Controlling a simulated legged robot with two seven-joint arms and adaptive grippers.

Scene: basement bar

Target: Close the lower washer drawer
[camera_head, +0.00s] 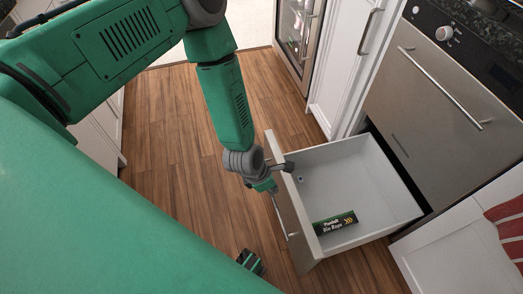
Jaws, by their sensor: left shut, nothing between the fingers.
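The lower drawer (345,165) stands pulled out below the grey appliance front, right of centre. Its inside is pale and open to view. Its front panel (303,243) faces left and carries a bar handle (282,216). My left gripper (271,188) is shut and empty, pointing down at the outer side of the front panel, near its far part. I cannot tell whether it touches the panel. The fingertips are small and partly hard to make out.
A dark box of bin bags (335,223) lies in the drawer. Above is the grey appliance front (430,110) with a bar handle and knob. A white cabinet door (345,60) and a glass-fronted fridge (298,30) stand behind. Wooden floor (175,150) is clear left of the drawer.

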